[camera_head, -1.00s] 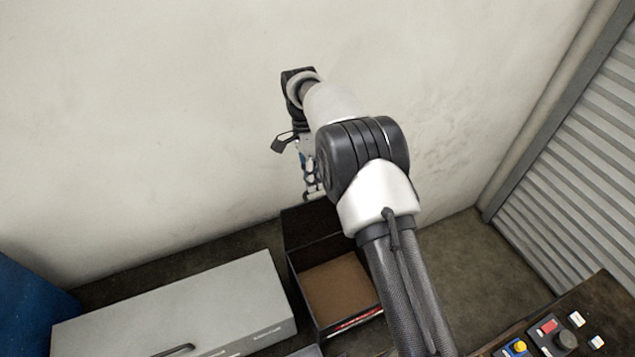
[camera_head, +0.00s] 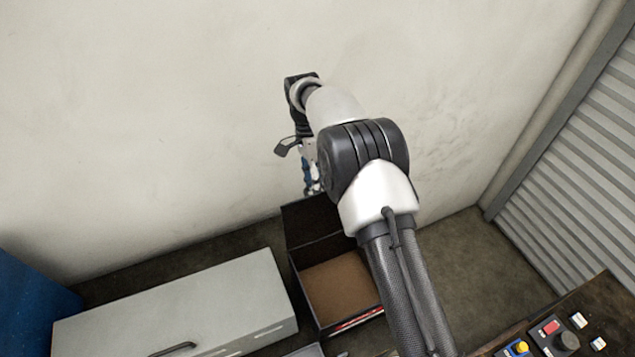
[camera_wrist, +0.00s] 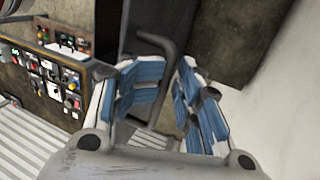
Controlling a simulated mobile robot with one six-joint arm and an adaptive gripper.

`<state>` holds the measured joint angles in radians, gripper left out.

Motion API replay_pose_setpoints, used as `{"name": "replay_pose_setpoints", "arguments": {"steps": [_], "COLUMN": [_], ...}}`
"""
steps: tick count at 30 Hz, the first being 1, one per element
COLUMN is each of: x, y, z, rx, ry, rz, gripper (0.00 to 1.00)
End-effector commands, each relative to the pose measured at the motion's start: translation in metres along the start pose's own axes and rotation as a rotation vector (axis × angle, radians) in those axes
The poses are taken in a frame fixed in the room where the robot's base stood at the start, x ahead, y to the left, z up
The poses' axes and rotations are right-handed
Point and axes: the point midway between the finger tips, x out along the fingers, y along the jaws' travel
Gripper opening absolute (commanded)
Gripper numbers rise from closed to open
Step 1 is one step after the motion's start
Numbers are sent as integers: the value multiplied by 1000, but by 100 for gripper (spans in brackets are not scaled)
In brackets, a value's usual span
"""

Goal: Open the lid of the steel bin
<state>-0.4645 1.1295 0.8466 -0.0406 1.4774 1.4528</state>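A dark box (camera_head: 305,292) with a brown inside stands in the middle of the head view. Its dark lid (camera_head: 309,220) stands up at the back, on the wall side. A grey metal box (camera_head: 205,300) with a flat closed top and a dark handle (camera_head: 176,348) is to its left; I cannot tell for sure which one is called the steel bin. My gripper (camera_head: 309,177) is above the raised lid, near the wall. In the wrist view my gripper (camera_wrist: 162,72) is open, with a bent dark handle (camera_wrist: 163,85) between its blue-padded fingers; contact is unclear.
The pale wall (camera_head: 180,110) is close behind my gripper. A control panel with buttons (camera_head: 560,340) is at the lower right, and a ribbed shutter (camera_head: 580,170) at the right. A blue object (camera_head: 35,305) stands at the far left. Floor beside the dark box is clear on the right.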

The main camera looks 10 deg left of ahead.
Motion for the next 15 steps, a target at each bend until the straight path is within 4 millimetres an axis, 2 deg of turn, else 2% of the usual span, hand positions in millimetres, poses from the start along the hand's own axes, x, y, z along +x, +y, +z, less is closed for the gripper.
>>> {"name": "replay_pose_setpoints", "arguments": {"steps": [10,15], "x": [-2,-22], "y": [0,-1], "z": [1,0], "rx": [0,0], "ry": [-1,0], "rz": [0,-5], "gripper": [30,30]}}
